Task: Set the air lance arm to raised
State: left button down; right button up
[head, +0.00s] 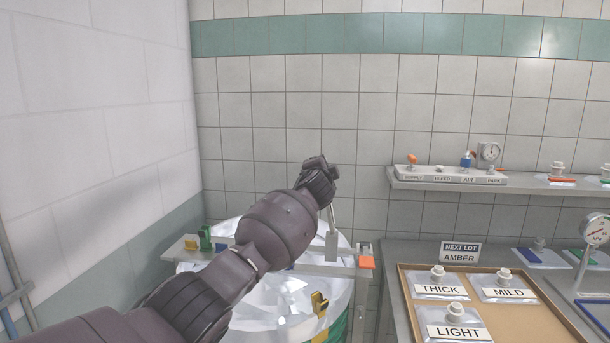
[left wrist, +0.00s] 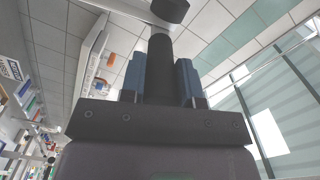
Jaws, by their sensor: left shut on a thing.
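The air lance arm (head: 332,238) shows as a grey lever standing up, slightly tilted, from the bar across the drum. Its upper part is hidden behind my left gripper (head: 331,171). In the left wrist view, the two blue fingers of my left gripper (left wrist: 160,82) are shut on a black cylindrical grip (left wrist: 160,58), which I take for the arm's handle. A dark round end (left wrist: 169,11) shows beyond it. My left arm hides part of the bar and drum. My right gripper is in neither view.
The drum with a clear liner (head: 285,302) stands below, with green and yellow clips (head: 319,303) about it. A wall shelf (head: 535,187) carries a valve panel (head: 450,176). At right, a tray (head: 532,327) holds labelled pouches. The tiled wall stands close behind and left.

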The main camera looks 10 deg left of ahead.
pick_arm(q)
jog(key=d, duration=0.1)
jog(key=d+m, duration=0.1)
jog(key=d, duration=0.1)
jog(key=shift+s+r+m, duration=0.1)
jog(key=shift+r+m, duration=0.1)
jog(key=shift+m, duration=0.1)
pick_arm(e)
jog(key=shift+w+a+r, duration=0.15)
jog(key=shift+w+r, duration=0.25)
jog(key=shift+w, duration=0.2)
pick_arm(q)
jog(key=c, duration=1.1)
grip_release()
jog(key=shift+o, duration=1.2)
jog(key=shift+d, duration=0.15)
jog(key=shift+f, duration=0.1)
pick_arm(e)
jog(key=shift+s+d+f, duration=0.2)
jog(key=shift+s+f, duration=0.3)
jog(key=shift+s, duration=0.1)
